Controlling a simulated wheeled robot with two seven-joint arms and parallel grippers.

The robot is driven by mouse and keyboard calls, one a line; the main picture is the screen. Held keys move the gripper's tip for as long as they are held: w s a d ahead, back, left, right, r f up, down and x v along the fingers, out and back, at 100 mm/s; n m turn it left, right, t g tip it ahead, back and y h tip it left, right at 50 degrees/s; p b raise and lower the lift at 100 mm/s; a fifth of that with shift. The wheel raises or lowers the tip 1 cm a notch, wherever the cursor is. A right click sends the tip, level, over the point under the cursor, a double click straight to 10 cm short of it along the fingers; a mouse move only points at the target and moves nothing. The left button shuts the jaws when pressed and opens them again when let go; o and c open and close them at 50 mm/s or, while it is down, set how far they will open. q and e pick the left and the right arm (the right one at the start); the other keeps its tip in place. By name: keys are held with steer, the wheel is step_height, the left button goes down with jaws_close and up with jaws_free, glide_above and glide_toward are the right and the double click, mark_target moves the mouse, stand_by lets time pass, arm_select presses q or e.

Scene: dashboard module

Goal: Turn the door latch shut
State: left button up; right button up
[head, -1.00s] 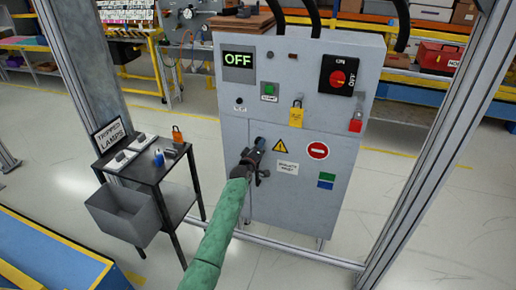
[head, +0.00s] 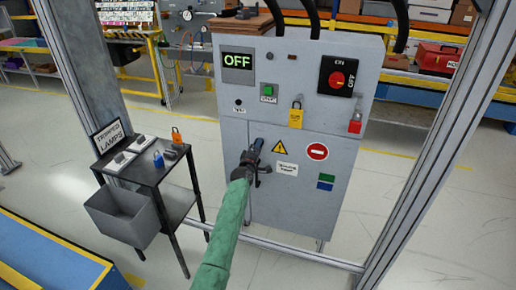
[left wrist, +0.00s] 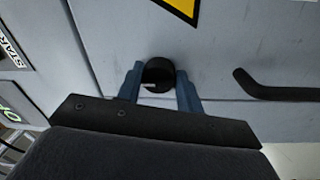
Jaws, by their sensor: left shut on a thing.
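The grey cabinet (head: 230,160) stands in the middle of the head view, and its lower door (head: 300,205) looks shut. My left gripper (head: 257,146) is at the upper left of this door. In the left wrist view its two blue fingers (left wrist: 160,88) are shut on the door latch (left wrist: 158,70), a short round black knob, one finger on each side. In the head view the gripper hides the latch. The angle of the latch cannot be told. A black bar handle (left wrist: 280,93) is on the door beside the fingers, apart from them. My right gripper is not in view.
The cabinet's panel has an OFF display (head: 238,61), a red rotary switch (head: 337,78), a yellow padlock (head: 296,117) and a red padlock (head: 355,123). A black side table (head: 150,174) stands to the left. A metal post (head: 430,150) rises at the right.

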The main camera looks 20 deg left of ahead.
arm_select(q)
steer(key=o, duration=1)
steer(key=shift+s+f, duration=0.15)
steer(key=shift+s, duration=0.45)
steer(key=shift+s+a+f+b, duration=0.1)
steer(key=shift+s+b, duration=0.3)
steer(key=shift+s, duration=1.3)
steer(key=shift+s+a+b, duration=0.1)
steer(key=shift+s+b, duration=0.3)
steer(key=shift+s, duration=1.25)
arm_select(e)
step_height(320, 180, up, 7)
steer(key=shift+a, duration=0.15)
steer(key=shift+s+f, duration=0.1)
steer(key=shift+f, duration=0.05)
